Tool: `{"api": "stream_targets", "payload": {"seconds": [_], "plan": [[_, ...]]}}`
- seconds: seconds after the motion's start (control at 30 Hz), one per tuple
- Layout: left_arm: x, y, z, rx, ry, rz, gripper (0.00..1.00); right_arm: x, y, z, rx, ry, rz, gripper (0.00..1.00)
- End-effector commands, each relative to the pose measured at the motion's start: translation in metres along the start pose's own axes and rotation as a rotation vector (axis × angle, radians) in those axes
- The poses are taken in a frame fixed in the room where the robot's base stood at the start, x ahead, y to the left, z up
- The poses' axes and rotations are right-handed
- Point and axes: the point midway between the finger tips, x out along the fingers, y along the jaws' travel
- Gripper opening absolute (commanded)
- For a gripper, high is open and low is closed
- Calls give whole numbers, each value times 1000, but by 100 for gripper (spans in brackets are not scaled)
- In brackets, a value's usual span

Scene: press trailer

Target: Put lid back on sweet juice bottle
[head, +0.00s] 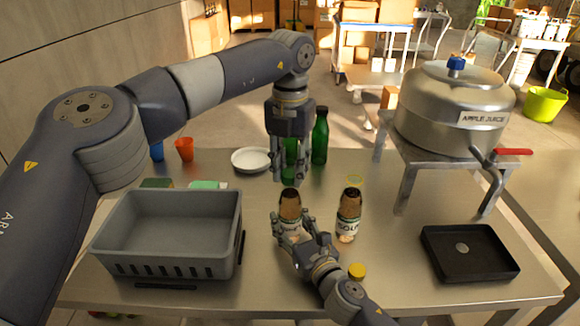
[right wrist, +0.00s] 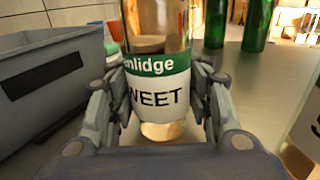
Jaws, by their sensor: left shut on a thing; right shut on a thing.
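The sweet juice bottle (head: 290,203), with a green and white label, stands upright with brownish contents. Its label also shows in the right wrist view (right wrist: 157,95), where the bottle's top is out of frame. My right gripper (head: 293,226) is shut around the bottle's lower body. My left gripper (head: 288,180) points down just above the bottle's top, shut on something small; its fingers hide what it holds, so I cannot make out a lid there. A yellow lid (head: 357,271) lies on the table, right of my right gripper.
A similar bottle (head: 348,214) stands close to the right. A grey crate (head: 120,258) is at left, a black tray (head: 485,268) at right. Green bottles (head: 320,138) and a white plate (head: 250,160) are behind. A metal juice press (head: 450,105) stands at back right.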

Motion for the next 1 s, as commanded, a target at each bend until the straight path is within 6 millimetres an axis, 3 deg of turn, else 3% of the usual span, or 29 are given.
{"api": "stream_targets", "payload": {"seconds": [0.17, 0.2, 0.3, 0.73, 0.87, 1.0], "plan": [[0, 1, 0, 11, 0, 1, 1, 0, 0, -1, 2, 1, 0, 0], [0, 1, 0, 11, 0, 1, 34, 0, 0, -1, 2, 1, 0, 0], [0, 1, 0, 11, 0, 1, 53, 0, 0, -1, 2, 1, 0, 0], [-8, 0, 1, 12, -2, 1, 53, 0, 0, 0, 2, 1, 0, 0], [-29, 0, 1, 11, -5, 1, 53, 0, 0, 0, 2, 1, 0, 0], [-62, 0, 1, 9, -5, 1, 53, 0, 0, -1, 1, 1, 0, 0]]}}
